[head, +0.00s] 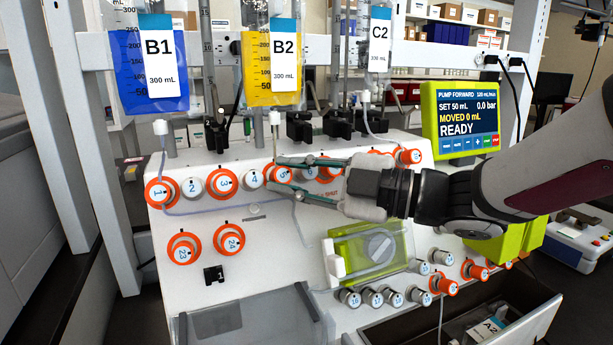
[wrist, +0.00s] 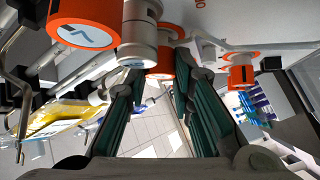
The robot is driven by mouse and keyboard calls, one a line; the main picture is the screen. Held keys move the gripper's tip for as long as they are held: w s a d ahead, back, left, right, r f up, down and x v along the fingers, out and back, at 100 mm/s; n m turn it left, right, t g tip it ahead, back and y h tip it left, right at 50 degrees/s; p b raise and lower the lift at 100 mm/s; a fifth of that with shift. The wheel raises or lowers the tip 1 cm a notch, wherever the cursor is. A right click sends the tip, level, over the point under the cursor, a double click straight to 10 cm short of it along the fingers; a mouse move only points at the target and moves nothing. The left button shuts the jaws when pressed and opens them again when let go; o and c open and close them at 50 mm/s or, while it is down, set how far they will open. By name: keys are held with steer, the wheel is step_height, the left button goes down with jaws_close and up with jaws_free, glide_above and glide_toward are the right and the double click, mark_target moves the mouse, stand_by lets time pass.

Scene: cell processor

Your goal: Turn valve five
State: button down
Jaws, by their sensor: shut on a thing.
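Valve five (head: 282,174) is a white knob with an orange ring in the upper valve row, its face marked 5. My gripper (head: 273,175) reaches in from the right, with one finger above and one below valve five. Its fingers are closed on the valve's sides. In the wrist view an orange knob (wrist: 161,66) sits between the fingertips of my gripper (wrist: 160,77); its number is hidden there. The fingers partly cover the valves to the right of five.
White valve four (head: 254,179) and orange valve three (head: 222,182) stand close on the left. Bags B1 (head: 128,82) and B2 (head: 257,75) hang above. A green pump display (head: 463,119) reads READY. A clear green-framed cover (head: 365,252) is below my gripper.

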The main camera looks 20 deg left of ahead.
steer(key=shift+r+n+g+h+p, duration=0.25)
steer(key=shift+n+g+h+p, duration=0.25)
steer(key=shift+n+p, duration=0.4)
steer(key=shift+f+n+g+h+p, duration=0.1)
steer(key=shift+n+g+h+p, duration=0.4)
steer(key=shift+n+p, duration=0.1)
steer(key=c, duration=1.4)
jaws_free()
steer(key=shift+d, duration=0.15)
steer(key=d+r, duration=0.2)
steer(key=d, duration=0.9)
steer(key=shift+s+d, duration=0.2)
steer(key=shift+d, duration=0.05)
steer(key=shift+r, duration=0.1)
